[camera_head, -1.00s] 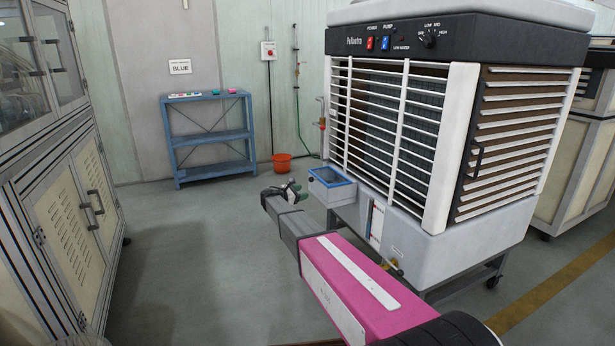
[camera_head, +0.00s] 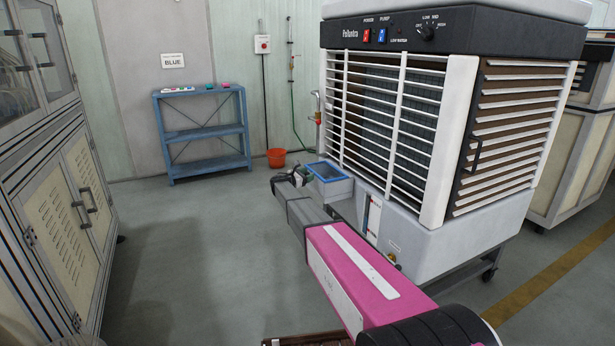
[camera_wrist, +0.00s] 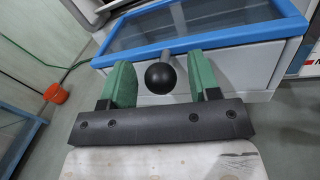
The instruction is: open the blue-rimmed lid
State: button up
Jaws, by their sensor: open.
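The blue-rimmed lid (camera_head: 327,171) lies closed on a grey box on the lower front of the air cooler. In the wrist view its blue rim (camera_wrist: 210,40) surrounds a dark clear panel. A black ball knob (camera_wrist: 160,77) on a short stem sticks out from the lid's front edge. My gripper (camera_wrist: 163,80) is open, with one green finger on each side of the knob, and a gap shows between the knob and each finger. In the head view my gripper (camera_head: 298,178) is small and beside the box's left side; whether it touches anything is hidden.
The large air cooler (camera_head: 400,130) on a wheeled stand fills the right. A blue shelf (camera_head: 203,135) and an orange bucket (camera_head: 276,157) stand at the back wall. A cream cabinet (camera_head: 75,205) lines the left. The floor between is clear.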

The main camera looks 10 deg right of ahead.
jog(key=shift+w+d, duration=0.1)
jog(key=shift+d, duration=0.1)
grip_shut()
jog(key=shift+r+g+y, duration=0.3)
jog(key=shift+r+y, duration=0.3)
jog(key=shift+r, duration=0.4)
jog(key=r+y, duration=0.1)
jog(key=r, duration=0.1)
jog(key=d+r+g+y, duration=0.1)
jog(key=r+y, duration=0.1)
jog(key=d+r+m+g+y, duration=0.1)
jog(key=r, duration=0.2)
jog(key=shift+w+d+r, duration=0.1)
jog(key=shift+w+d, duration=0.1)
jog(key=shift+w, duration=0.2)
jog(key=w+d+r+g+y, duration=0.2)
jog(key=d+r+y, duration=0.4)
jog(key=d, duration=0.4)
jog(key=shift+w+r+m, duration=0.3)
jog(key=shift+w+r, duration=0.35)
jog(key=shift+r, duration=0.2)
jog(key=shift+d, duration=0.1)
